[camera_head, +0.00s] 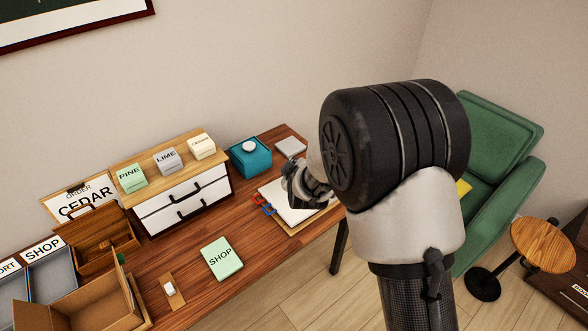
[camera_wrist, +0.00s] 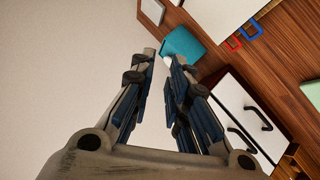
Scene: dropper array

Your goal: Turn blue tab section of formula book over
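The formula book appears to be the white-paged book (camera_head: 292,211) on a tan backing at the right part of the desk. A red loop tab (camera_head: 258,199) and a blue loop tab (camera_head: 268,210) stick out from its left edge. In the wrist view the red tab (camera_wrist: 233,43) and blue tab (camera_wrist: 251,30) show at the upper right, clear of my fingers. My gripper (camera_head: 292,181) is over the book's far part and hides some of it, as does my arm. In the wrist view my gripper (camera_wrist: 163,62) has its fingers apart with nothing between them.
A teal box (camera_head: 250,158) with a white top piece stands behind the book, beside a drawer unit (camera_head: 185,205) carrying labelled blocks. A green SHOP card (camera_head: 222,258) lies on the open desk to the left. A green armchair (camera_head: 505,130) is at right.

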